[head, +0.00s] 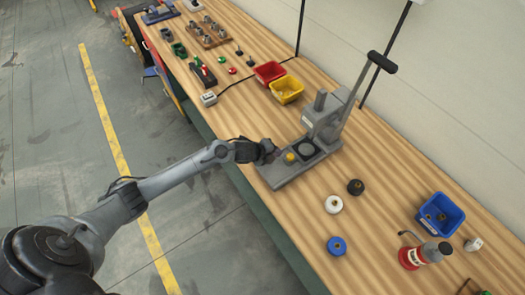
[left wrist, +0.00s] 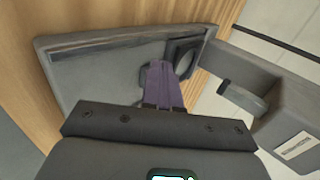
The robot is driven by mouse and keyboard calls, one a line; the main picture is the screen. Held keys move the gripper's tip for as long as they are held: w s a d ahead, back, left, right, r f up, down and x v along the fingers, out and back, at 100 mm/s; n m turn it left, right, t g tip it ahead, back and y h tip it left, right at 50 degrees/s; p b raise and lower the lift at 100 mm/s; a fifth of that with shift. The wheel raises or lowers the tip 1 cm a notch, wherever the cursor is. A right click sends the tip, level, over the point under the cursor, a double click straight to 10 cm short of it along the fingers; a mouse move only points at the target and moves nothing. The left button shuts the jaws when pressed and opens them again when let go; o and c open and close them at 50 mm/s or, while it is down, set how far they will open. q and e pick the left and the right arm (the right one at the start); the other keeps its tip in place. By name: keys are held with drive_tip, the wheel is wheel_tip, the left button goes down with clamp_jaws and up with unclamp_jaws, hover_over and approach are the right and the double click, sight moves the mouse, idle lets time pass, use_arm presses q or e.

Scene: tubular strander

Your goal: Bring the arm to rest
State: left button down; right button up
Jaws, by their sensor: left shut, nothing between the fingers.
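My left arm comes in from the left in the head view, and its gripper (head: 268,151) hangs by the workbench's front edge, beside the grey base of the lever press (head: 310,150). In the left wrist view the gripper's purple fingers (left wrist: 163,85) are shut with nothing between them. They point over the press base plate (left wrist: 105,70). From this view I cannot tell whether they touch it. A yellow round piece (head: 290,157) sits on the press base next to the gripper. My right gripper is not in view.
White (head: 334,204), black (head: 355,187) and blue (head: 336,246) round pieces lie right of the press. Red (head: 269,72) and yellow (head: 287,89) bins stand behind. The floor at left is clear.

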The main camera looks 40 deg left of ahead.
use_arm(q)
drive_tip(key=v, duration=0.7)
drive_tip(key=shift+g+h, duration=0.3)
drive_tip(key=shift+g, duration=0.2)
drive_tip(key=s+d+f, duration=0.1)
drive_tip(key=s+f, duration=0.2)
drive_tip(key=s+d+f, duration=0.1)
drive_tip(key=f, duration=0.1)
drive_tip(key=shift+s+d+f, duration=0.1)
drive_tip(key=shift+s+d, duration=0.1)
drive_tip(key=shift+d, duration=0.15)
drive_tip(key=shift+n+h, duration=0.3)
drive_tip(key=s+d, duration=0.1)
drive_tip(key=s+d+f, duration=0.1)
drive_tip(key=d, duration=0.1)
drive_tip(key=shift+s+d+f, duration=0.15)
drive_tip(key=shift+s+f, duration=0.2)
drive_tip(key=shift+s, duration=0.05)
drive_tip(key=s+d+r+n, duration=0.2)
drive_tip(key=s+d+n, duration=0.4)
drive_tip(key=s+d, duration=0.4)
drive_tip(key=s+a+r+n+g+y+p, duration=0.25)
drive_tip(key=s+a+r+n+g, duration=0.3)
drive_tip(key=s+r+n, duration=0.6)
wheel_tip(320, 180, up, 13)
drive_tip(key=w+t+p, duration=0.1)
drive_tip(key=w+p, duration=0.1)
drive_tip(key=p, duration=1.2)
drive_tip(key=shift+r+n+y, duration=0.2)
drive_tip(key=shift+n+y, duration=0.25)
